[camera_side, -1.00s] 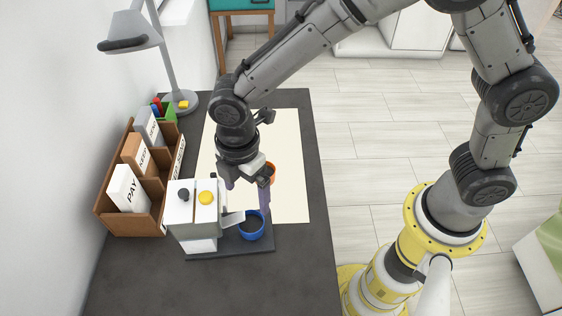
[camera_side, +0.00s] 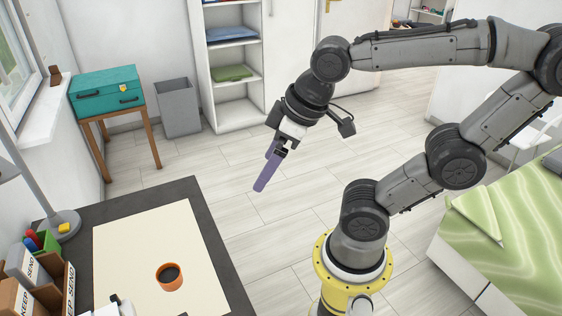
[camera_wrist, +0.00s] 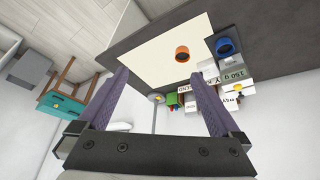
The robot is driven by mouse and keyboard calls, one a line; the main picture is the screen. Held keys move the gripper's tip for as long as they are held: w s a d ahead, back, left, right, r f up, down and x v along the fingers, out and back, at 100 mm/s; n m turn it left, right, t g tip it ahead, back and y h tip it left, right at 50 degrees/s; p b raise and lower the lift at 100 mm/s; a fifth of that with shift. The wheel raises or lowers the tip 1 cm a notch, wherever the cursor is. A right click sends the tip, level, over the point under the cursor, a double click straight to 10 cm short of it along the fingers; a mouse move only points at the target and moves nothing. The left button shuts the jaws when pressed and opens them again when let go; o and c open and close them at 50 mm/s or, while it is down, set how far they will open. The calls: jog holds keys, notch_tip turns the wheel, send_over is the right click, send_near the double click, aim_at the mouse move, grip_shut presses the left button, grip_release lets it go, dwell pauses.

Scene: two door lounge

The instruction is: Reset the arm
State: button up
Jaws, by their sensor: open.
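My gripper (camera_side: 268,168) is raised in the air over the floor, to the right of the dark desk and clear of it. It holds nothing. In the wrist view my gripper (camera_wrist: 160,93) shows its two purple fingers wide apart with nothing between them. An orange cup (camera_side: 170,276) with dark contents stands on the cream mat (camera_side: 140,235); it also shows in the wrist view (camera_wrist: 182,54). A blue cup (camera_wrist: 226,46) stands near the white machine in the wrist view. It is out of the side view.
A wooden organizer (camera_side: 69,284) with labelled boxes and a grey lamp (camera_side: 40,185) stand at the desk's left. A teal case (camera_side: 107,91) on a wooden stand, a grey bin (camera_side: 178,107) and white shelves (camera_side: 234,100) stand behind. A green-covered bed (camera_side: 510,220) is at right. Floor around my gripper is clear.

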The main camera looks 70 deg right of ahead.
jog(key=shift+s+d+f+m, duration=0.1)
jog(key=shift+s+d+m, duration=0.15)
jog(key=shift+s+m, duration=0.25)
jog(key=shift+s+d+f+m, duration=0.1)
jog(key=shift+s+d+m, duration=0.2)
jog(key=shift+s, duration=0.25)
